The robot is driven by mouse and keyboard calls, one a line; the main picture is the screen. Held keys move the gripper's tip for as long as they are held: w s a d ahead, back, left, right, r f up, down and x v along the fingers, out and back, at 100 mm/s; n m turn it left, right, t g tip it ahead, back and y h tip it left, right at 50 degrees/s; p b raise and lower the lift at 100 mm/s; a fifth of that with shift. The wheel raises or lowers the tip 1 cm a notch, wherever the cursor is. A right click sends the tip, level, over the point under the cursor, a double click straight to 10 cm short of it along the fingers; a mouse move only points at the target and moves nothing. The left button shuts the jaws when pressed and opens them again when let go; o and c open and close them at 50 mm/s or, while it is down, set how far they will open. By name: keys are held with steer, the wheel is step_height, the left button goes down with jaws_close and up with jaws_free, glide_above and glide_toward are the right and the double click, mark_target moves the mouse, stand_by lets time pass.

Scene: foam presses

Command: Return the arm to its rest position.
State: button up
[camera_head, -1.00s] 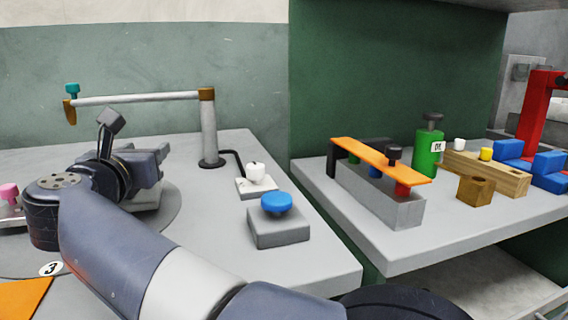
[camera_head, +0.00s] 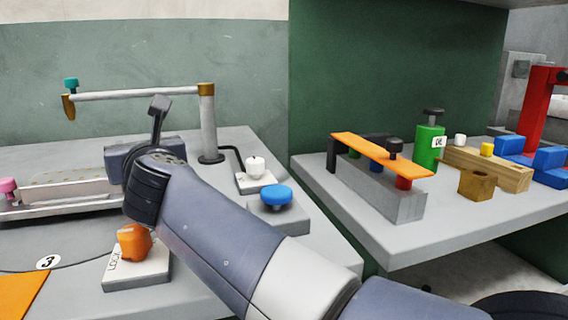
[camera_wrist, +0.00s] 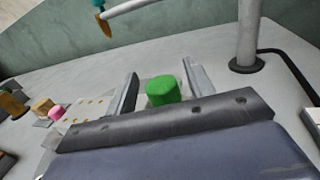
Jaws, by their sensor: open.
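My gripper (camera_wrist: 160,80) is open in the wrist view, its two grey fingers set wide apart. A green block (camera_wrist: 163,91) shows between the fingers in that view; I cannot tell how far beyond them it is. In the head view my wrist is over the left table (camera_head: 235,145), and the arm hides the fingers and the green block.
An orange knob (camera_head: 134,242) on a lock plate is close beside my arm. A perforated plate (camera_head: 75,188) lies left. A post with a horizontal bar (camera_head: 140,97) stands behind. A blue button (camera_head: 276,195) and a white knob (camera_head: 255,166) are right of my wrist.

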steer(key=shift+r+n+g+y+p, duration=0.25)
steer(key=shift+n+g+y+p, duration=0.85)
steer(key=shift+p, duration=0.85)
steer(key=shift+y+p, duration=0.4)
steer(key=shift+p, duration=0.05)
steer(key=n+g+y+p, duration=0.2)
steer(key=n+g+p, duration=0.1)
steer(key=p, duration=0.3)
steer(key=shift+y+p, duration=0.3)
steer(key=shift+n+g+y+p, duration=0.3)
steer(key=shift+n+g+p, duration=0.1)
steer(key=shift+g+p, duration=0.45)
steer(key=shift+n+g+y+p, duration=0.4)
steer(key=shift+n+g+p, duration=0.35)
steer(key=shift+p, duration=0.3)
steer(key=shift+f+n+g+y+p, duration=0.1)
steer(key=shift+n+g+y+p, duration=0.2)
steer(key=shift+g, duration=0.3)
steer(key=shift+f+g, duration=0.1)
steer(key=shift+g, duration=0.2)
steer(key=shift+s, duration=0.1)
